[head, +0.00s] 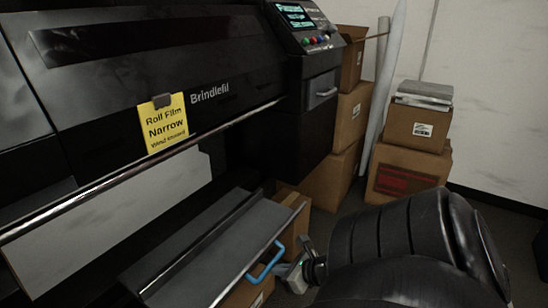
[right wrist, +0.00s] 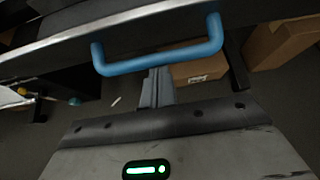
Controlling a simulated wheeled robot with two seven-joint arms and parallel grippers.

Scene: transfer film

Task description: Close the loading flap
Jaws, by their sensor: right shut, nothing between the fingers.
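The loading flap (head: 215,250) is a grey panel with a pale metal front edge, low on the black machine. It hangs open, sticking out from the machine. A blue U-shaped handle (head: 267,262) is fixed to its front edge. The handle (right wrist: 160,58) spans the upper part of the right wrist view. My right gripper (head: 284,270) is shut and empty, just outside the handle. In the right wrist view its fingertips (right wrist: 158,74) reach up to the handle's bar; I cannot tell whether they touch it. My left gripper is not in view.
The black machine (head: 230,60) carries a yellow "Roll Film Narrow" note (head: 163,123) and a lit control panel (head: 297,17). Stacked cardboard boxes (head: 408,175) stand at the back right. Another box (right wrist: 280,38) lies beyond the handle. Dark floor shows at the right.

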